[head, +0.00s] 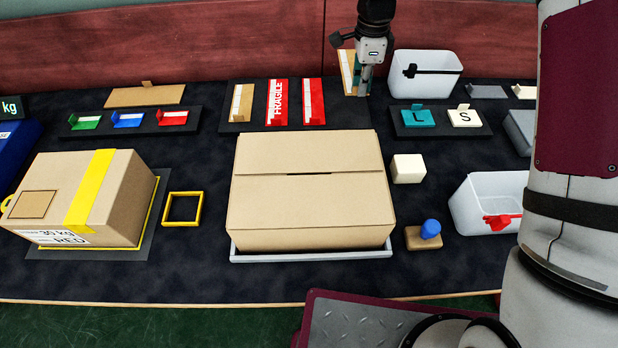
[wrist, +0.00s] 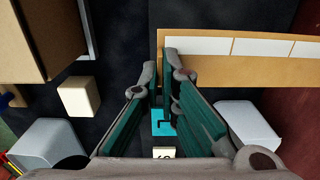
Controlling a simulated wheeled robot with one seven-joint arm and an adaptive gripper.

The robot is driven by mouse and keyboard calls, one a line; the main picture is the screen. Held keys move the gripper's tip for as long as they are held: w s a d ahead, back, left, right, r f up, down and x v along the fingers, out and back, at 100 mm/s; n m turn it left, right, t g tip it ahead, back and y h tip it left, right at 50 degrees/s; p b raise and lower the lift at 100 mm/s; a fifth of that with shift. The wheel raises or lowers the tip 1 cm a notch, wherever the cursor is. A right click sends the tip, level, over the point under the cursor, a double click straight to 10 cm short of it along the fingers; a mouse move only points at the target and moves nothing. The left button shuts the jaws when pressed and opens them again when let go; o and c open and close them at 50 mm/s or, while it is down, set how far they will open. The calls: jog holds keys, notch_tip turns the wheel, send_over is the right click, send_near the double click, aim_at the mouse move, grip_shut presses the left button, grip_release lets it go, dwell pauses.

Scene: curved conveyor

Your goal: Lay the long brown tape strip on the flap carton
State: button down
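The long brown tape strip (head: 347,70) stands out at the right end of the strip rack, partly behind my gripper in the head view. In the wrist view the strip (wrist: 275,68) is brown with white segments, and its near end lies by my fingertips. My gripper (head: 364,90) is above the rack's right end; in the wrist view its teal-padded fingers (wrist: 167,78) are apart, with no thing visibly held between them. Whether they touch the strip I cannot tell. The flap carton (head: 310,205) sits on a grey tray in the middle, its top flaps closed with a small dark slot at the seam.
A short brown strip (head: 242,102) and red strips (head: 277,102) lie left on the rack. A taped carton (head: 75,195) stands left. A cream block (head: 408,168), a blue-knobbed stamp (head: 430,230) and white bins (head: 425,75) are at right. Teal L and white S tags lie near my gripper.

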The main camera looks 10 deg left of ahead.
dwell(0.4)
jog(key=s+r+n+p, duration=0.5)
jog(key=s+n+p, duration=0.4)
jog(key=s, duration=0.2)
notch_tip(320, 180, up, 4)
jog(key=n+p, duration=0.7)
jog(key=n, duration=0.2)
send_over(359, 169)
jog(key=shift+f+b, duration=0.15)
jog(key=shift+b, duration=0.15)
jog(key=shift+f+b, duration=1.45)
jog(key=shift+f, duration=2.35)
